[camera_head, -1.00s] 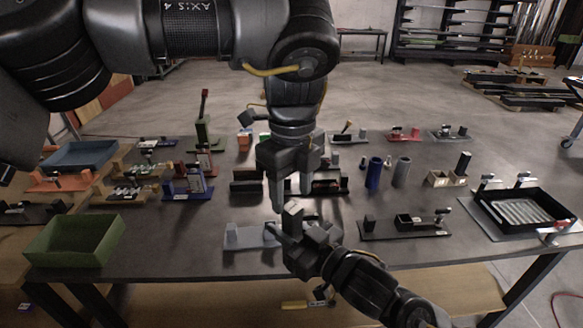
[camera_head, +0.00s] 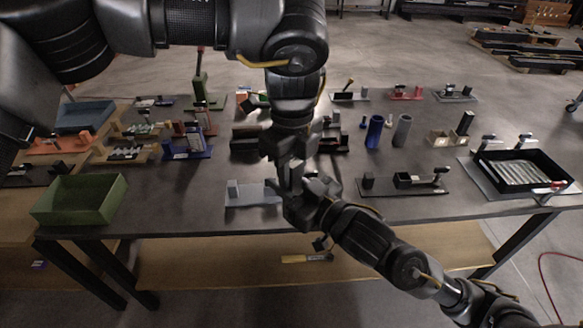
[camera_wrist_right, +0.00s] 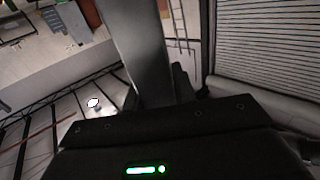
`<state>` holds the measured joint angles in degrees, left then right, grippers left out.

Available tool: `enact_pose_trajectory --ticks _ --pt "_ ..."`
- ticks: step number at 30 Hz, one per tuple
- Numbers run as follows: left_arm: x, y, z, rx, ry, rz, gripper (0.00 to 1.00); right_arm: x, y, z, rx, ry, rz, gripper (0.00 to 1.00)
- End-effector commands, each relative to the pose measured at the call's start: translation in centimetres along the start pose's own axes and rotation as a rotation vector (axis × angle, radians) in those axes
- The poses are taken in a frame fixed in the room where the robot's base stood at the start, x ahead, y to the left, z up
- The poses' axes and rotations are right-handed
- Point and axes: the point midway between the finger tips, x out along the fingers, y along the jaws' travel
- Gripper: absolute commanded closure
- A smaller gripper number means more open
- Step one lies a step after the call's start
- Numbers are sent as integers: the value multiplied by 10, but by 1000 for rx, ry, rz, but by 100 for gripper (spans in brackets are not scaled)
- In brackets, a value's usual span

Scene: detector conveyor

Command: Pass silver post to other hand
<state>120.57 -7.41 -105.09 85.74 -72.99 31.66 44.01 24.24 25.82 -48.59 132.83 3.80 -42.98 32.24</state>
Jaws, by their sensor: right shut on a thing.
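My right gripper (camera_head: 290,196) is shut on a grey bar-like piece, which I take to be the silver post (camera_wrist_right: 138,45). The piece stands up out of the jaws in the right wrist view, its far end cut off by the picture edge. In the head view the post is mostly hidden between the two hands. My left gripper (camera_head: 288,172) points down from above and meets the right gripper over the grey fixture plate (camera_head: 250,200). Its fingers overlap the right hand, so I cannot tell whether they are apart or closed on the post.
A green open bin (camera_head: 80,208) stands at the front left of the table. A black fixture (camera_head: 385,187) and a black tray (camera_head: 482,172) lie to the right. A blue cylinder (camera_head: 374,132) and a grey cylinder (camera_head: 402,131) stand behind. Several other fixtures line the back.

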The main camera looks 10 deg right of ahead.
Motion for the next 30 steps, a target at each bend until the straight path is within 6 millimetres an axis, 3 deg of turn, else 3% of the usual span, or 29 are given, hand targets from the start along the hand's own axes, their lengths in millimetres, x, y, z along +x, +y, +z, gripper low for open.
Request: enact_pose_trajectory --ticks 1,6,7,13,23,30 --pt "0 0 0 0 0 0 79 0 0 -1 0 2 0 100" --pt "0 0 0 0 0 0 100 0 0 -1 0 2 0 100" --pt "-1 0 0 0 0 -1 100 0 0 -1 0 2 0 72" --pt "-1 0 0 0 0 -1 100 0 0 -1 0 1 0 48" --pt "-1 0 0 0 0 -1 100 -5 0 0 0 0 0 48" --pt "-1 0 0 0 0 -1 100 -43 0 1 1 -2 1 48"
